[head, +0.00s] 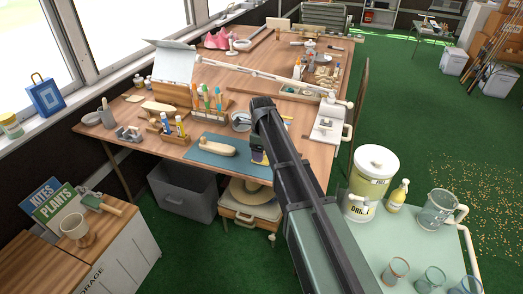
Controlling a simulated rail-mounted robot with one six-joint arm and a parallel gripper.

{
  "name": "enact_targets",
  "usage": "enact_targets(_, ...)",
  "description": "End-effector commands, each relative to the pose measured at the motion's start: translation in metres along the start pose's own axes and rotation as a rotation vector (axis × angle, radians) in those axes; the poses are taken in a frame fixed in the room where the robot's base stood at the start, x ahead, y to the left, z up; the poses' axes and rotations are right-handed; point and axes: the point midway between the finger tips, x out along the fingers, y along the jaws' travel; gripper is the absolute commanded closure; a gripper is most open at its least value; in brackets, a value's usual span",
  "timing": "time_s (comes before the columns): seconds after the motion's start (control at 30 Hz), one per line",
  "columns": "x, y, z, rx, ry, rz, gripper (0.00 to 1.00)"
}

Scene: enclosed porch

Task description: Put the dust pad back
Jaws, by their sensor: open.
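My dark arm reaches over the near edge of the wooden workbench (150,115). Its end, with my gripper (258,146), hangs above the right end of a blue-green mat (200,160). The finger opening is too small to make out. A small purple and yellow piece (260,158) shows right below the gripper, partly hidden by it; it may be the dust pad, but I cannot tell for sure, nor whether the gripper touches it. A pale wooden, rounded block (215,147) lies on the mat to the left.
Behind the mat stand a rack of colored brushes (208,104) and a holder with small bottles (170,129). A round dish (241,122) is beside my arm. A grey bin (183,191) sits under the bench. A canister (371,180) and glass jars stand on the right table.

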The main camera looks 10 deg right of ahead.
Motion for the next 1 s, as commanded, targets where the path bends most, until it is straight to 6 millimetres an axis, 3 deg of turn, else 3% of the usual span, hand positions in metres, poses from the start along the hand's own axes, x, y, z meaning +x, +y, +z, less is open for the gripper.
enact_targets(0.03, -0.026, 0.000, 0.000, 0.000, 0.000, 0.000, 0.28)
enact_targets(0.3, -0.090, 0.000, 0.000, 0.000, 0.000, 0.000, 0.28)
enact_targets(0.53, -0.095, 0.001, -0.001, -0.005, 0.000, 0.000, 0.28)
enact_targets(0.63, -0.094, 0.015, -0.009, -0.104, 0.000, 0.000, 0.28)
enact_targets(0.77, -0.093, 0.068, -0.043, -0.531, 0.000, 0.000, 0.28)
enact_targets(0.9, -0.093, 0.143, -0.089, -1.214, 0.001, 0.000, 0.28)
enact_targets(1.0, -0.093, 0.186, -0.117, -1.654, 0.001, 0.000, 0.28)
